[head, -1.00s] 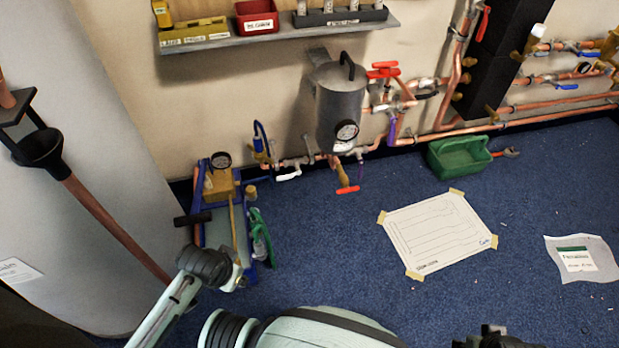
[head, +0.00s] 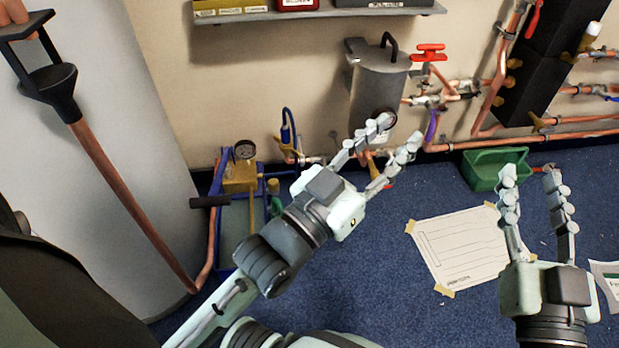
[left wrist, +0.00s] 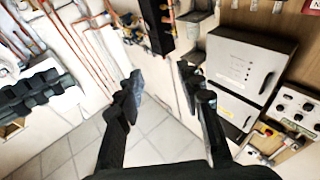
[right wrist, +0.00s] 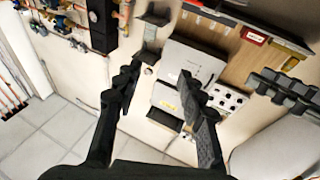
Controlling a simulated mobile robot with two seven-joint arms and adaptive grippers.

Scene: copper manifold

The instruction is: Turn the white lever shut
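I cannot make out the white lever now; in the head view my left gripper (head: 398,132) covers much of the low pipe left of the grey tank (head: 378,82). The left gripper is open and empty, its fingers pointing up and right in front of the tank's lower part. My right gripper (head: 530,174) is open and empty, pointing up in front of the green tote (head: 487,168). Both pairs of fingers also show apart in the left wrist view (left wrist: 160,78) and the right wrist view (right wrist: 160,78). Neither wrist view shows the white lever clearly.
A red valve handle (head: 430,50) and a purple lever (head: 431,127) are right of the tank. A pump with a gauge (head: 245,150) stands left of the left gripper. A taped paper sheet (head: 465,250) lies on the blue floor. A shelf (head: 320,14) hangs above.

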